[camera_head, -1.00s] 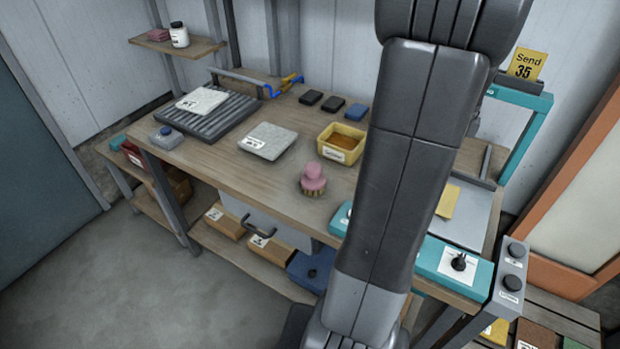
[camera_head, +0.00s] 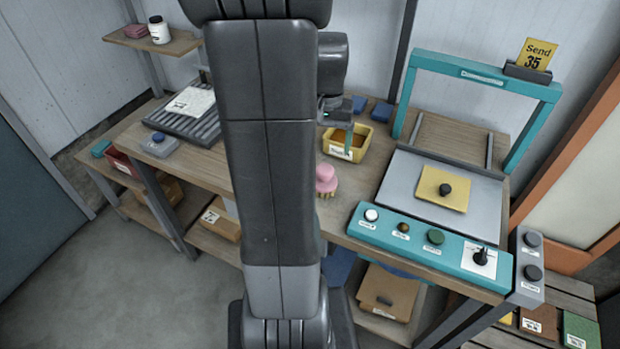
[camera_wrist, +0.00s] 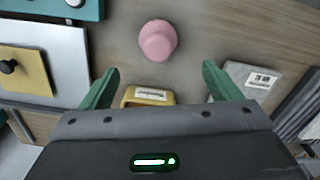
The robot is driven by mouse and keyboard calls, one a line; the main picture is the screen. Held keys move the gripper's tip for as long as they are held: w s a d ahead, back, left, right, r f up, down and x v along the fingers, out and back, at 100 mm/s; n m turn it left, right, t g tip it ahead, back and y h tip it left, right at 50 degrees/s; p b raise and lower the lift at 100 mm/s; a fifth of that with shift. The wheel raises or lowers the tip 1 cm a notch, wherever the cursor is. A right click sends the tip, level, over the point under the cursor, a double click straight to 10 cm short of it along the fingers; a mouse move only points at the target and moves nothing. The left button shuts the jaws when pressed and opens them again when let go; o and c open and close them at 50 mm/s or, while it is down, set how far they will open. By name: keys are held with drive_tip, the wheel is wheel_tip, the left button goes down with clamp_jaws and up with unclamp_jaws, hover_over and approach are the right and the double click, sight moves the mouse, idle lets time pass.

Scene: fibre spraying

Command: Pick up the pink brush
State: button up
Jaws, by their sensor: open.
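The pink brush (camera_head: 326,178) stands upright on the wooden workbench with its bristles down, just right of my arm in the head view. Its round pink top (camera_wrist: 158,40) shows in the wrist view, beyond the fingertips and near the middle between them. My gripper (camera_wrist: 157,82) is open and empty, with its two green fingers apart. In the head view my arm hides most of the gripper, and one green finger shows in front of the yellow bin. The gripper is above the bench and not touching the brush.
A yellow bin (camera_head: 361,155) stands behind the brush. A teal-framed press (camera_head: 431,240) with knobs and a yellow pad (camera_head: 442,188) is to the right. A roller rack (camera_head: 199,129) lies at left. A grey slab (camera_wrist: 235,75) shows in the wrist view.

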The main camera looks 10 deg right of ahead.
drive_tip(key=f, duration=1.3)
drive_tip(key=shift+w+d+p, duration=0.1)
drive_tip(key=shift+d+p, duration=0.15)
drive_tip(key=shift+p, duration=0.05)
drive_tip(key=shift+r, duration=0.1)
drive_tip(key=c, duration=1.1)
drive_tip(key=shift+r, duration=0.1)
wheel_tip(320, 180, up, 10)
drive_tip(key=shift+f, duration=0.1)
drive_tip(key=o, duration=0.5)
drive_tip(key=c, duration=0.4)
